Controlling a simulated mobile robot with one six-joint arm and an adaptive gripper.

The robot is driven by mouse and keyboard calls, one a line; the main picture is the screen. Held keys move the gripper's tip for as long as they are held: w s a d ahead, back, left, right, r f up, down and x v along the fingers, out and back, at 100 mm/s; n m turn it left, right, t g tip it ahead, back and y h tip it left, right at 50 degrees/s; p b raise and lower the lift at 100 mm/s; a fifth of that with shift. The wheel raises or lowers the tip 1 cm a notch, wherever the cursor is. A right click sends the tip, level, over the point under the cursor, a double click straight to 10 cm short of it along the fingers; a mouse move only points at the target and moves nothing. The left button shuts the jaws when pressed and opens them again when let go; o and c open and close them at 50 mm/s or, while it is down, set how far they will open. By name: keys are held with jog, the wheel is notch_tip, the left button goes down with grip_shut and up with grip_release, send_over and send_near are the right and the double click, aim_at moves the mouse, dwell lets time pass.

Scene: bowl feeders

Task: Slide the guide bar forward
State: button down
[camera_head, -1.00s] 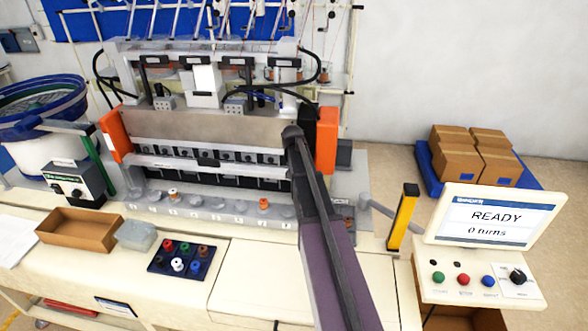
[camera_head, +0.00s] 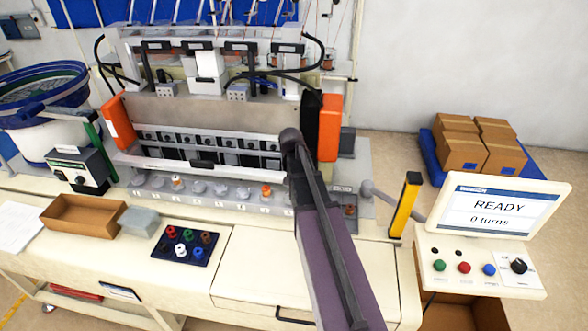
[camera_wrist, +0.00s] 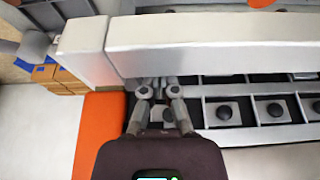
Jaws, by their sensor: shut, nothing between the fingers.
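The guide bar (camera_head: 150,159) is a long pale bar across the front of the machine, below a row of dark square pockets. In the wrist view a thick pale bar (camera_wrist: 225,42), which looks like the guide bar, fills the top, with an orange end block (camera_wrist: 98,130) at its left. My gripper (camera_wrist: 158,84) is shut and empty. Its fingertips are at the bar's lower edge in the picture, near its left end and above the pockets; I cannot tell if they touch. In the head view my arm covers the bar's right end and hides my gripper.
A control panel with a READY screen (camera_head: 498,210) and a yellow post (camera_head: 405,205) stand right of my arm. A bobbin tray (camera_head: 187,245), a brown box (camera_head: 82,215) and a feeder bowl (camera_head: 45,95) are at the left. The front table between tray and arm is clear.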

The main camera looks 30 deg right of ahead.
jog(key=shift+s+a, duration=0.2)
jog(key=shift+s, duration=0.15)
jog(key=p+v, duration=0.3)
jog(key=shift+w+r, duration=0.1)
jog(key=shift+w, duration=0.05)
jog(key=shift+p+v, duration=0.95)
jog(key=shift+v, duration=0.15)
jog(key=shift+r+p, duration=0.8)
jog(key=shift+p, duration=0.2)
jog(key=shift+p+v, duration=1.3)
jog(key=shift+v, duration=0.15)
jog(key=shift+d, duration=0.1)
